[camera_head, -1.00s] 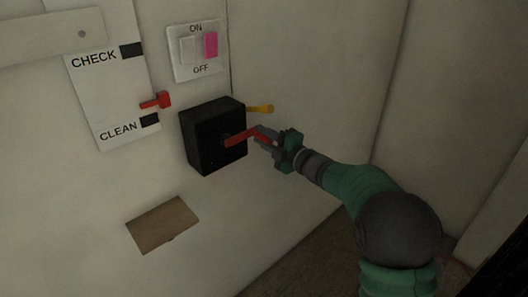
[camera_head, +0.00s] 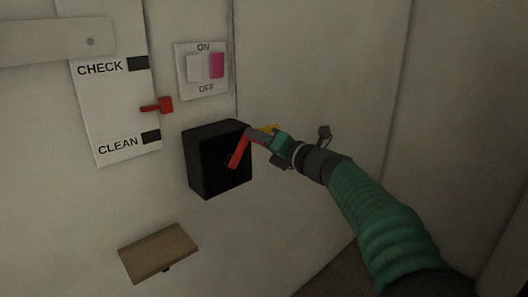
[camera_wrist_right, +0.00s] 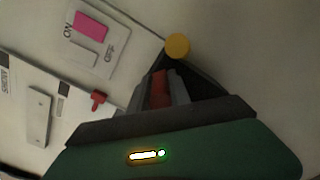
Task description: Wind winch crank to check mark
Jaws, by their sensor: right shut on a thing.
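The winch is a black box (camera_head: 207,165) on the wall, with a red crank (camera_head: 238,153) on its face. The crank arm slants up and right. My right gripper (camera_head: 262,138) is shut on the crank's outer end, partly hiding it. In the right wrist view, the red crank (camera_wrist_right: 158,90) shows between the gripper fingers (camera_wrist_right: 162,92). A white panel (camera_head: 110,110) left of the box has black marks at CHECK (camera_head: 138,63) above and CLEAN (camera_head: 151,137) below. A red pointer (camera_head: 158,105) stands between them, slightly nearer CLEAN. My left gripper is out of view.
A yellow knob (camera_head: 269,128) is partly hidden behind my right gripper and shows clearly in the wrist view (camera_wrist_right: 177,47). An ON/OFF switch plate (camera_head: 203,90) is above the box. A small brown ledge (camera_head: 158,253) is below. The wall to the right is bare.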

